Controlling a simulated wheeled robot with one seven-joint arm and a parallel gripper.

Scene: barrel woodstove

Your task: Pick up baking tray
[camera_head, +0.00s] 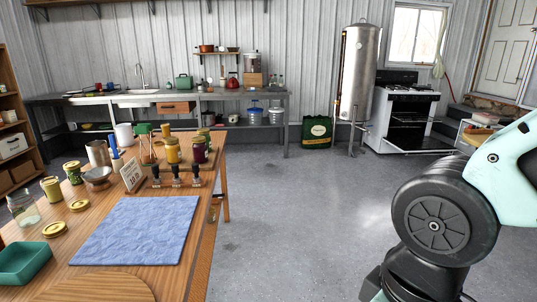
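I cannot make out a baking tray for certain in this view. The stove (402,108) at the back right has its oven door (410,147) lowered, and dark racks show inside the oven (408,122). Whether a tray lies on them is too small to tell. A green open-topped tray or bin (22,262) sits at the near left corner of the wooden table. Links of my arm fill the right side of the picture. My gripper is outside the picture.
The wooden table (195,225) at left holds a blue cloth (137,230), jars, a bowl (97,176) and a stamp rack. A metal tank (358,75) stands left of the stove, near a green bag (317,132). Grey floor (290,215) is clear between table and stove.

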